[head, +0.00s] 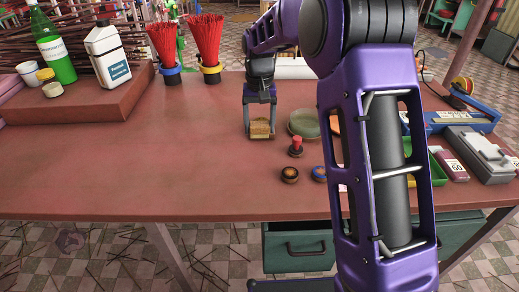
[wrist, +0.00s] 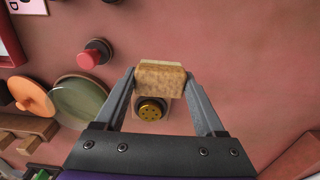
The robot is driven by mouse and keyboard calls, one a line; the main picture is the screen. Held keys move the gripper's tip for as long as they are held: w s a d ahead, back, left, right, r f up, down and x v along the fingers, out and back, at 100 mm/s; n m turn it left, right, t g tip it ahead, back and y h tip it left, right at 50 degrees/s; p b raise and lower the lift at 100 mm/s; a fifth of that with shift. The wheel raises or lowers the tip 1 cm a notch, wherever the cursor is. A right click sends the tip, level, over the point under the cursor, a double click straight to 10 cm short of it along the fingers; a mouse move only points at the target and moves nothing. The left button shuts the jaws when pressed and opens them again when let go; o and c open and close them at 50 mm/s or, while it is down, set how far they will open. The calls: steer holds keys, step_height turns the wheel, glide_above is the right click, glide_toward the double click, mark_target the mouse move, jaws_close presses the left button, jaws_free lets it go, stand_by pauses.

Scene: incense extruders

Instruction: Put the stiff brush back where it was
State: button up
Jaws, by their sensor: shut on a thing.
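My gripper (head: 261,100) is shut on a tan block-shaped thing, which I take to be the stiff brush (head: 261,130). In the wrist view my gripper (wrist: 159,85) has one finger on each end of the brush (wrist: 160,80). The brush is over the red table (head: 150,160); I cannot tell whether it touches the table top. A brass disc with holes (wrist: 151,110) shows between the fingers in the wrist view, just below the brush in the picture.
Right of the brush are a red-knobbed stamp (head: 296,147), a green round dish (head: 304,123) and two small round pieces, one brown (head: 289,174). A raised ledge (head: 90,110) with bottles is at left. Bundles of red sticks (head: 206,40) stand behind. The table's left middle is clear.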

mark_target(260, 123)
step_height(260, 123, down, 7)
steer(key=shift+b, duration=0.4)
steer(key=shift+f, duration=0.15)
steer(key=o, duration=1.3)
step_height(260, 123, up, 12)
steer(key=shift+r+p, duration=0.15)
steer(key=shift+p, duration=0.75)
